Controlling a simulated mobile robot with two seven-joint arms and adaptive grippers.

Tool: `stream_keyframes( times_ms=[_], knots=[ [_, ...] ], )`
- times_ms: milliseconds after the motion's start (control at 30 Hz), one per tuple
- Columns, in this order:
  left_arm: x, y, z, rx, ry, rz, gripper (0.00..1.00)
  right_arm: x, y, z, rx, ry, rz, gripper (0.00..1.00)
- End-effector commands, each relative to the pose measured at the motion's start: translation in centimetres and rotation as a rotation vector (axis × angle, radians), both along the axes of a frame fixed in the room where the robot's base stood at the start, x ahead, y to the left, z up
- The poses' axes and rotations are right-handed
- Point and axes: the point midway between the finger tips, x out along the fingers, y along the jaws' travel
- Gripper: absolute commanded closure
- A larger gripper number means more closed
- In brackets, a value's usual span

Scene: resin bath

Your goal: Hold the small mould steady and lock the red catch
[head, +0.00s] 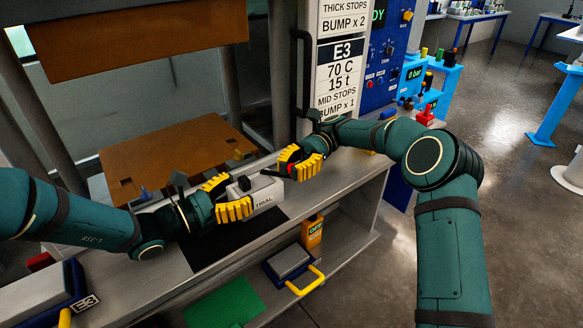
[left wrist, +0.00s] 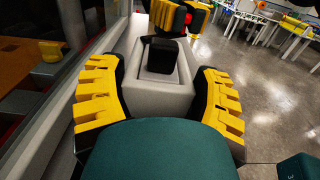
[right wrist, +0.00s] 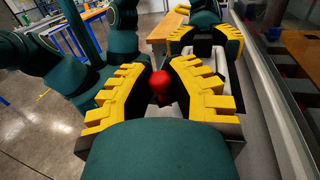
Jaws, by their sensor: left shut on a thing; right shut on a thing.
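The small mould (head: 265,190) is a light grey block marked TRIAL with a black knob on top, lying on a black mat (head: 205,250) on the bench. My left gripper (head: 238,195) is shut around the mould; in the left wrist view the yellow fingers flank the grey block (left wrist: 142,92). The red catch (right wrist: 161,84) shows between the fingers of my right gripper (right wrist: 160,78) in the right wrist view. The right gripper is shut on it at the mould's far right end. The fingers hide most of the catch in the head view.
A brown plate (head: 170,150) lies behind the mould, beneath a raised brown slab (head: 130,45). A sign panel marked E3 (head: 340,70) stands behind my right gripper. A lower shelf holds a green mat (head: 225,303), a yellow-handled tray and an orange box (head: 312,232).

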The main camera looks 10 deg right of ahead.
Motion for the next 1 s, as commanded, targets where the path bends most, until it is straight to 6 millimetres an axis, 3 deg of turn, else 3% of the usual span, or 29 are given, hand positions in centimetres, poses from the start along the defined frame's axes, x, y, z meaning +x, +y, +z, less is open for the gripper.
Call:
stream_keyframes(
  times_ms=[133,167,233,633,1000],
  knots=[
    [0.0,0.0,-0.1,0.001,0.002,0.001,0.75,0.0,0.0,0.1,0.001,-0.001,-0.001,1.0],
    [0.0,0.0,-0.1,0.001,0.002,0.001,0.75,0.0,0.0,0.1,0.001,-0.001,-0.001,0.74],
    [0.0,0.0,-0.1,0.001,0.002,0.001,0.75,0.0,0.0,0.1,0.001,-0.001,-0.001,0.5],
    [0.0,0.0,-0.1,0.0,0.002,0.001,0.75,0.0,0.0,0.5,0.001,-0.002,-0.002,0.49],
    [0.0,0.0,-0.1,0.0,0.002,0.001,0.75,0.0,-0.1,6.7,0.003,-0.004,-0.003,0.49]
  ],
)
